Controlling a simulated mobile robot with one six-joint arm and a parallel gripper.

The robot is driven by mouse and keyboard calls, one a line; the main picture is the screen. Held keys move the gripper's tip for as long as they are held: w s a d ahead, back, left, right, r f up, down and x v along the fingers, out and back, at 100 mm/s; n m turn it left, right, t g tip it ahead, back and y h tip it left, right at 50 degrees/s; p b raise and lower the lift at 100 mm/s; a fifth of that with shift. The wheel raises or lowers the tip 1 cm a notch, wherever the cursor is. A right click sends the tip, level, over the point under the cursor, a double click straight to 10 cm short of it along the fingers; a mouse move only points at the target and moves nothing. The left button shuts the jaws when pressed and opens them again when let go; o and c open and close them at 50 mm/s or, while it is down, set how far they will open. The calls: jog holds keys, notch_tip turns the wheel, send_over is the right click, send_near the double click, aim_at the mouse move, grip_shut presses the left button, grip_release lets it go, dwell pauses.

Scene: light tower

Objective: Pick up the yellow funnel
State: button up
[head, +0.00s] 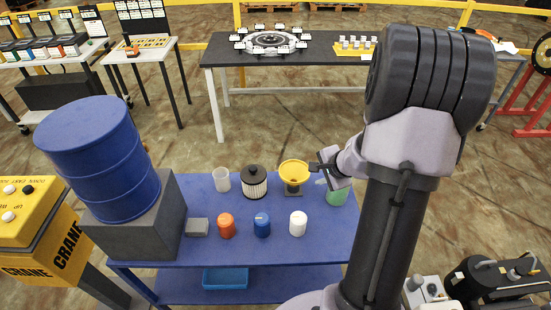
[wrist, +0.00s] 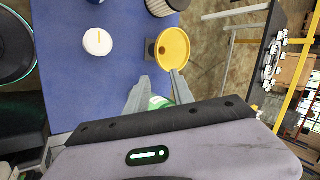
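The yellow funnel (head: 294,172) sits upright on a small dark stand on the blue table in the head view, toward the table's far edge. It also shows in the wrist view (wrist: 173,50), seen from above, with its round rim and dark hole. My gripper (head: 316,171) is just right of the funnel in the head view. In the wrist view my gripper (wrist: 157,84) has its two fingers apart, pointing toward the funnel, with nothing held between them. One finger tip is close to the funnel's rim; I cannot tell whether it touches.
On the blue table (head: 180,258) stand a black-topped filter (head: 254,182), a clear cup (head: 221,179), orange (head: 226,225), blue (head: 262,224) and white (head: 298,223) jars, and a green container (head: 337,197) beside my gripper. A blue drum (head: 98,160) stands left.

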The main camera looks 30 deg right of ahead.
jog(key=b, duration=0.3)
send_near(294, 180)
jog(key=f, duration=0.3)
jog(key=shift+w+f, duration=0.3)
jog(key=shift+w, duration=0.1)
jog(key=shift+s+r, duration=0.1)
jog(key=shift+c, duration=0.4)
grip_shut()
